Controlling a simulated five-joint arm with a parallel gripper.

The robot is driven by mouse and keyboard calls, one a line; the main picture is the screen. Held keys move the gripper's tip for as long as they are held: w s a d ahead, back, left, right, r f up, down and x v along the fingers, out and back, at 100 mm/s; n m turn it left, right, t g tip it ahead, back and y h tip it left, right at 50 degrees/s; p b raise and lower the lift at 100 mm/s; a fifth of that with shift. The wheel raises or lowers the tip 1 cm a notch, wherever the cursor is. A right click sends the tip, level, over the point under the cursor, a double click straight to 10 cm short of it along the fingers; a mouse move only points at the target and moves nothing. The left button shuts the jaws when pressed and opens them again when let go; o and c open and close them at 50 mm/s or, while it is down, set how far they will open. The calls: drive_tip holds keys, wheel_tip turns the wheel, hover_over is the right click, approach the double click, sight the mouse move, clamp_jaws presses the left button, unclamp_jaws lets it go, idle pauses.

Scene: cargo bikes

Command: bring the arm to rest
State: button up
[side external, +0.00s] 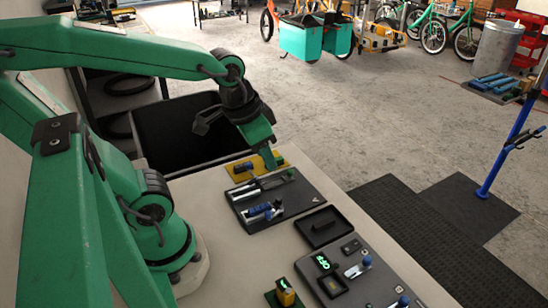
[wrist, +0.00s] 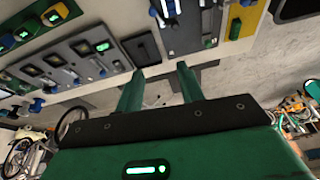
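My gripper (side external: 270,163) hangs from my green arm above the far end of the bench (side external: 222,212), near a yellow tray (side external: 237,177). The fingers point down. In the wrist view, the two green fingers of my gripper (wrist: 156,80) stand apart with nothing between them, so it is open and empty. In the side view the fingers overlap, and I cannot tell whether the tips touch anything there.
A dark tool tray (side external: 297,207), a small black tray (side external: 322,226) and a dark panel (side external: 367,278) with a lit display lie along the bench. A black bin (side external: 168,126) stands behind the bench. A blue stand (side external: 505,155) rises from the floor at right.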

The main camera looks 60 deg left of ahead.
drive_tip(key=shift+n+t, duration=0.4)
drive_tip(key=shift+t, duration=0.5)
drive_tip(key=v, duration=0.4)
drive_tip(key=shift+w+r, duration=0.15)
drive_tip(key=shift+r, duration=0.05)
